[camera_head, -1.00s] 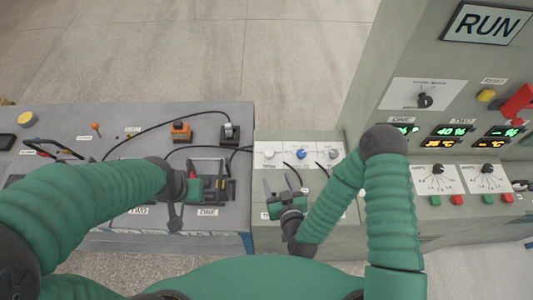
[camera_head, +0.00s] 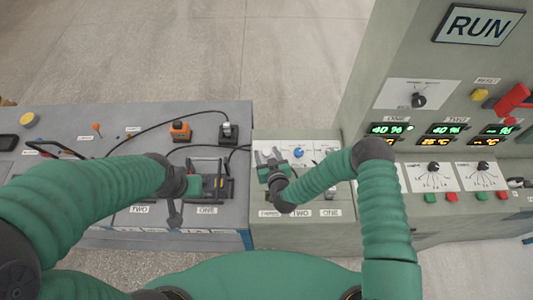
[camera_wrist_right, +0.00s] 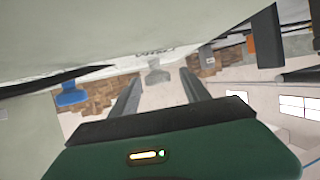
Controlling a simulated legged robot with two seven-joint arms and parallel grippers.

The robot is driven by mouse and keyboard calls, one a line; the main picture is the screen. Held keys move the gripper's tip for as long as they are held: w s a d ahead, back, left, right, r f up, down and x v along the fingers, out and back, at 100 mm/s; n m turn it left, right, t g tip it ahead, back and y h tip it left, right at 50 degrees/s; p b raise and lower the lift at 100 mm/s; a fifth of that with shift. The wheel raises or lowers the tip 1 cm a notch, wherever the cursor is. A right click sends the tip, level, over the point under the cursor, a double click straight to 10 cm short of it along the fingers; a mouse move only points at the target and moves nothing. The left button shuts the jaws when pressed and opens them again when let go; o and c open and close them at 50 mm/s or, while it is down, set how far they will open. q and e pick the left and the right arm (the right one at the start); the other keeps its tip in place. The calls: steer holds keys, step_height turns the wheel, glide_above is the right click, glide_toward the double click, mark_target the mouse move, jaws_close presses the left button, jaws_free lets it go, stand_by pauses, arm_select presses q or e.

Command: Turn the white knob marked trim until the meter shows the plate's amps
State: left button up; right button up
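The white knob (camera_wrist_right: 155,74) shows in the right wrist view, on a pale panel under a label too blurred to read. My right gripper (camera_wrist_right: 158,88) is open, its two fingers on either side of the knob's line and apart from each other; contact cannot be told. I cannot identify the trim meter or the amps plate.
A blue knob (camera_head: 299,152) is right of my right gripper, and shows left in the wrist view (camera_wrist_right: 72,94). Green displays (camera_head: 386,129) read 40 % on the tall cabinet, under a RUN sign (camera_head: 479,24).

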steer(key=shift+d, duration=0.3)
steer(key=c, duration=0.5)
steer(key=shift+c, duration=1.1)
steer(key=shift+a, duration=0.1)
jaws_close()
steer(key=shift+a+r, duration=0.1)
steer(key=shift+a, duration=0.1)
steer(key=shift+a+m+h, duration=0.1)
steer(key=shift+m+h, duration=0.4)
steer(key=shift+m+t+h, duration=0.3)
steer(key=shift+m+h, duration=0.6)
steer(key=shift+h, duration=0.2)
arm_select(q)
steer(key=shift+d+f, duration=0.1)
steer(key=shift+f, duration=0.1)
arm_select(e)
steer(key=shift+m+h, duration=0.6)
steer(key=shift+h, duration=0.1)
arm_select(q)
steer(key=shift+d, duration=0.1)
